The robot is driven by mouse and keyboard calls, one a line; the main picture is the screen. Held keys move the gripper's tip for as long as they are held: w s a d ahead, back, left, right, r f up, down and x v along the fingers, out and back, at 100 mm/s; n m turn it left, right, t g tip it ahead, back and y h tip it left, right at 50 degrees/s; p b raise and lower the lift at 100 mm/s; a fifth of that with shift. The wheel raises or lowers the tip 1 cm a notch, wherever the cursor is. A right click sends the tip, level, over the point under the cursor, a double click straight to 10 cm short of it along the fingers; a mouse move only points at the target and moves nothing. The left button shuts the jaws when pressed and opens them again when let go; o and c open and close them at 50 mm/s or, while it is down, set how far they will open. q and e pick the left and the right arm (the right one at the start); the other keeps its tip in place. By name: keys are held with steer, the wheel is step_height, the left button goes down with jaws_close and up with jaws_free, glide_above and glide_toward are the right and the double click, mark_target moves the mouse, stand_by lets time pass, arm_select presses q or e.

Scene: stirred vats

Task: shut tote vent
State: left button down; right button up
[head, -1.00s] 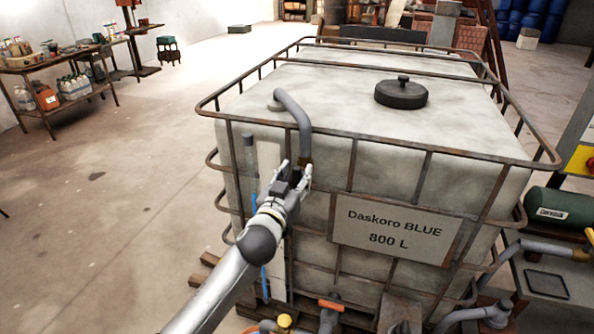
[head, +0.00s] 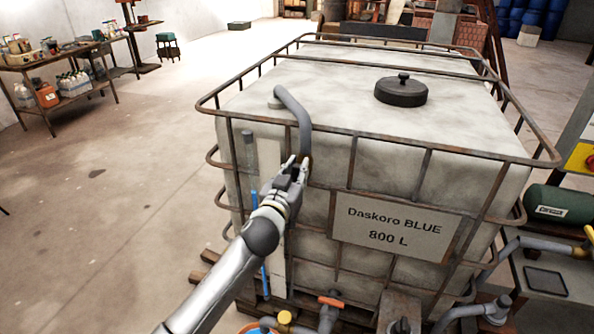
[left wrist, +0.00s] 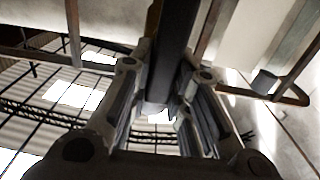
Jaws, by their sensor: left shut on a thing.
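The tote (head: 262,190) is a large off-white tank in a rusty cage, labelled Daskoro BLUE 800 L. A grey vent pipe (head: 296,112) rises from its top near the front left corner, bends over the cage's top rail and hangs down outside. My left gripper (head: 298,168) is at the pipe's hanging lower end, shut on it. In the left wrist view the dark pipe (left wrist: 175,50) runs down between the two fingers (left wrist: 158,110). The fitting at the pipe's end is mostly hidden by the fingers. My right gripper is out of view.
A black lid (head: 401,93) sits on the tote's top. The cage's top rail (head: 380,145) runs close to my left gripper. Pipes and an orange-handled valve (head: 331,302) stand low in front. The floor (head: 120,200) at left is clear.

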arm_select(q)
steer(key=m, duration=0.2)
steer(key=d+m, duration=0.1)
steer(key=m, duration=0.1)
steer(key=shift+s, duration=0.15)
steer(key=shift+s+d+f+m+p, duration=0.1)
steer(key=shift+d+f+m+p, duration=0.25)
steer(key=shift+m, duration=2)
steer(key=shift+s+d+f+m+p, duration=0.1)
steer(key=shift+f+m, duration=0.4)
steer(key=shift+m, duration=1.8)
steer(key=shift+s+d+f+m+p, duration=0.1)
steer(key=shift+d+f+m+p, duration=0.25)
steer(key=shift+m, duration=2)
steer(key=shift+a+f, duration=0.1)
steer(key=c, duration=1.3)
jaws_free()
steer(key=shift+c, duration=0.2)
